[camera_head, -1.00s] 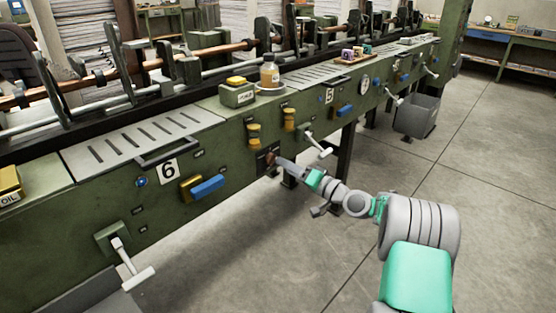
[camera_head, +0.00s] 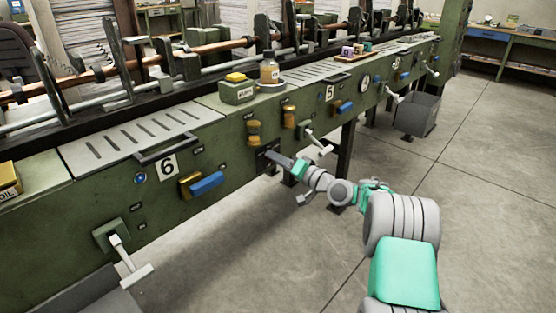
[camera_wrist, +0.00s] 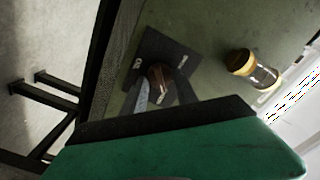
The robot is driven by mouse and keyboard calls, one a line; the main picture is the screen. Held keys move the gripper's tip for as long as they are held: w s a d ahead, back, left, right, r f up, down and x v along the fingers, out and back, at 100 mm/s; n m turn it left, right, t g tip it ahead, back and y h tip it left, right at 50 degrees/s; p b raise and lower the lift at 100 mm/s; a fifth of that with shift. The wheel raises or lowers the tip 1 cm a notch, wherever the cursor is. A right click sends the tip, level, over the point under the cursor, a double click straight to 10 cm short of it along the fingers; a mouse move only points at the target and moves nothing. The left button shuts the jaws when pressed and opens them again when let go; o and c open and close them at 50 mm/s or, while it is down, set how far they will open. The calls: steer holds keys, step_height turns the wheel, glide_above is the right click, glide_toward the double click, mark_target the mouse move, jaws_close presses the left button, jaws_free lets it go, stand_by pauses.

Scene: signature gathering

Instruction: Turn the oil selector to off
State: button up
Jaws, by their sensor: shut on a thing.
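The oil selector is a brown knob (camera_wrist: 157,73) on a black square plate (camera_wrist: 158,52) with small pale labels. The plate also shows in the head view on the green machine's front (camera_head: 262,163), right of the number 6. My gripper (camera_wrist: 164,92) has its fingers on either side of the knob and is shut on it. In the head view my gripper (camera_head: 279,159) reaches the plate from the right and hides the knob. The labels are too small to read, so I cannot tell which setting the knob points to.
A grey lever (camera_head: 318,143) juts out to the right. A blue handle (camera_head: 207,184) is on the left. The floor in front is clear.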

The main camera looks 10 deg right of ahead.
jaws_close()
steer(key=shift+f+n+b, duration=0.1)
steer(key=shift+n+b, duration=0.2)
steer(key=shift+b, duration=0.25)
steer(key=n+b, duration=0.9)
steer(key=b, duration=0.2)
steer(key=shift+b, duration=0.4)
steer(key=shift+r, duration=0.25)
